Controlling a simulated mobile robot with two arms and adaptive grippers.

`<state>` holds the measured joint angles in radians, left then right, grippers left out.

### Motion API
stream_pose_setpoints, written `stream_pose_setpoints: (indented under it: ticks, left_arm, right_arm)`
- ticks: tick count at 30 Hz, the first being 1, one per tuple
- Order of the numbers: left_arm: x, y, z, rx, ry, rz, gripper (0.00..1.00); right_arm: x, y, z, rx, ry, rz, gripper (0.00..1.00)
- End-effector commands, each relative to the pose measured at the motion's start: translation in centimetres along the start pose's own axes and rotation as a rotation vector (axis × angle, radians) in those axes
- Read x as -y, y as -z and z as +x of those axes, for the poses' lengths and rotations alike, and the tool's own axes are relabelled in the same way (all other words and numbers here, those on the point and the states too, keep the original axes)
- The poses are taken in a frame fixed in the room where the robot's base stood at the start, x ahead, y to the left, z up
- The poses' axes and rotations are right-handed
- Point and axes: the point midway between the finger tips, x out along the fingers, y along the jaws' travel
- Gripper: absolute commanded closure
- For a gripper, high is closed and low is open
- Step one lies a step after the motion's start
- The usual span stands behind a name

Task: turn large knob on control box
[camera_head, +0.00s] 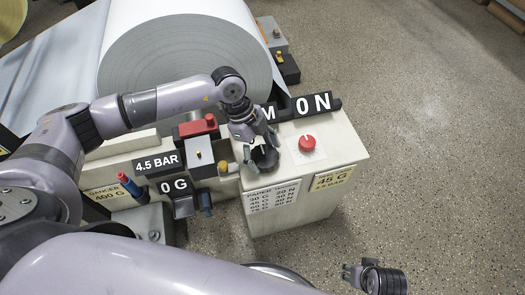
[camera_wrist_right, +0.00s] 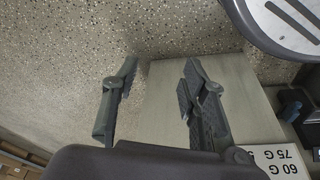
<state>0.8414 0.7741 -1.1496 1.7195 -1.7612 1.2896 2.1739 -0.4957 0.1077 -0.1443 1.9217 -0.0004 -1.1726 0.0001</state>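The beige control box (camera_head: 325,168) stands right of the paper roll. A red knob (camera_head: 307,143) sits on a white plate on its top, uncovered. My left gripper (camera_head: 263,158) is over the left part of the box top, left of the red knob. A dark round shape is at its fingertips; I cannot tell whether it is a black knob or finger parts, nor whether the fingers grip it. My right gripper (camera_head: 350,272) is low at the bottom right, away from the box top. In the right wrist view its fingers (camera_wrist_right: 155,85) are apart with nothing between them.
A large white paper roll (camera_head: 185,50) is at the back left. A red block (camera_head: 198,127), a "0 G" display (camera_head: 174,186) and a blue-red handle (camera_head: 130,187) are left. The speckled floor at right is free.

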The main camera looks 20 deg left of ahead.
Motion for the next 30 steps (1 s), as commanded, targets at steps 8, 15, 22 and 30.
stream_pose_setpoints:
  ticks: [8, 15, 22, 30]
  left_arm:
    - [0.0, 0.0, 0.0, 0.000, 0.000, 0.000, 0.50]
    - [0.0, 0.0, 0.0, 0.000, -0.001, 0.000, 0.63]
    - [0.0, 0.0, -0.1, 0.001, -0.012, 0.026, 0.63]
    - [0.2, 0.1, -0.2, 0.000, -0.068, 0.162, 0.63]
  right_arm:
    - [0.0, 0.0, 0.0, 0.000, 0.001, 0.000, 0.60]
    - [0.0, 0.0, 0.0, 0.000, 0.001, 0.000, 0.60]
    - [0.0, 0.0, 0.0, -0.004, 0.001, 0.000, 0.60]
    - [0.1, -1.4, 2.5, 0.017, 0.002, -0.003, 0.60]
